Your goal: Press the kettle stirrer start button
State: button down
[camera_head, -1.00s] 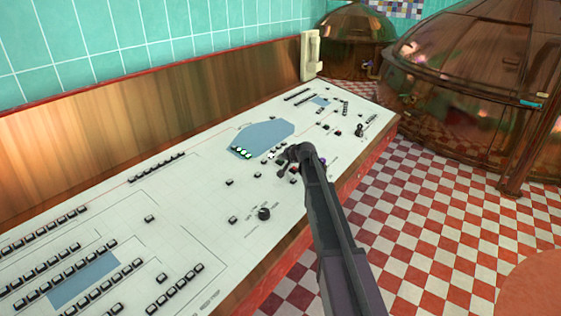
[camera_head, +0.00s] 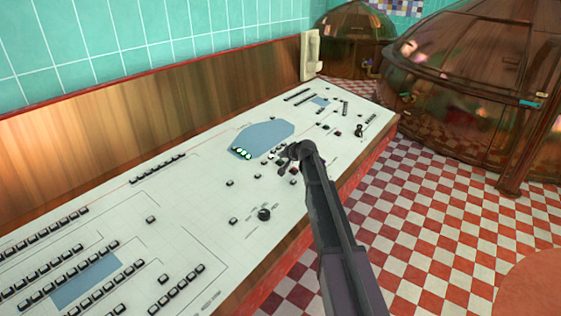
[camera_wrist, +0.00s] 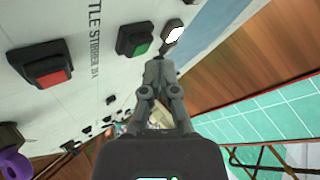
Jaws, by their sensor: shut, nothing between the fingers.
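In the wrist view, a green push button (camera_wrist: 135,38) in a black housing sits beside the panel print, of which "TLE STIRRER" and a cut-off end are legible. A red push button (camera_wrist: 42,66) sits on the other side of that print. My gripper (camera_wrist: 160,66) is shut and empty, its fingertips just below and right of the green button in the picture. I cannot tell whether they touch the panel. In the head view my gripper (camera_head: 287,163) is over the console, partly hidden by my arm.
A lit white button (camera_wrist: 173,32) is close beyond the fingertips. The white console (camera_head: 190,205) carries many black buttons, a black knob (camera_head: 264,214) and lit green indicators (camera_head: 243,153). A dark knob with a purple ring (camera_wrist: 14,160) is at lower left. Copper kettles (camera_head: 470,70) stand beyond.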

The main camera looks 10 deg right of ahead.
jog(key=shift+s+d+r+p, duration=0.1)
jog(key=shift+d+r+p, duration=0.05)
jog(key=shift+r+p, duration=0.7)
jog(key=shift+s+d+r+p, duration=0.1)
jog(key=shift+s+r+p, duration=0.05)
jog(key=shift+r+p, duration=0.65)
jog(key=shift+s+d+r+p, duration=0.1)
jog(key=shift+d+r+p, duration=0.05)
jog(key=shift+r+p, duration=0.7)
jog(key=shift+s+f, duration=0.1)
